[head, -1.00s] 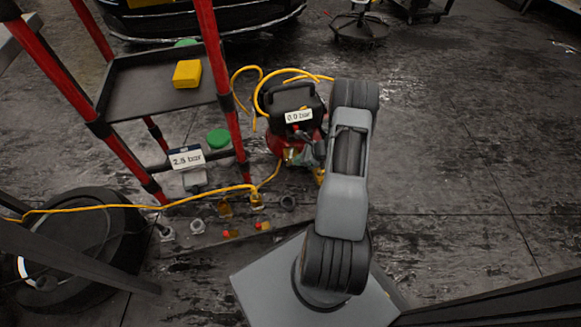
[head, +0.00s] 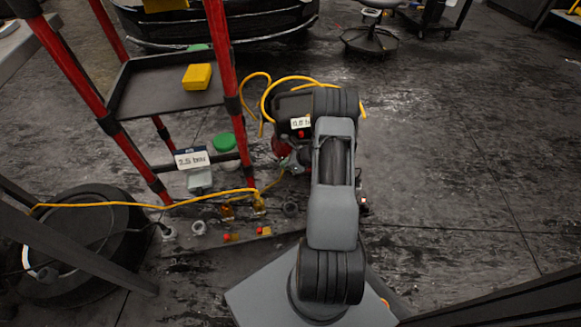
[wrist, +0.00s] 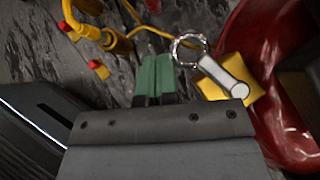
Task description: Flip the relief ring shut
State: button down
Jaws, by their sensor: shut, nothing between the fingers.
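The relief ring (wrist: 189,49) is a silver ring on a pale grey link (wrist: 222,76), angled out from a yellow fitting (wrist: 249,72) beside the red tank (wrist: 262,28) in the wrist view. My gripper (wrist: 155,76) has green fingertips that are together and empty. The fingertips are just left of the ring and appear apart from it, though depth is hard to judge. In the head view my arm covers much of the compressor, and the ring cannot be made out there.
A yellow hose (head: 120,204) runs across the floor to brass fittings near the compressor. A red-posted rack (head: 222,60) with a dark shelf stands at left. A black tire-like disc (head: 95,245) lies at lower left.

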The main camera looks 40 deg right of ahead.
jog(key=shift+d, duration=0.2)
jog(key=shift+s+d, duration=0.1)
jog(key=shift+d, duration=0.55)
jog(key=s+a+r+p, duration=0.2)
jog(key=s+r+p, duration=0.2)
jog(key=s+r, duration=0.3)
jog(key=shift+s, duration=2)
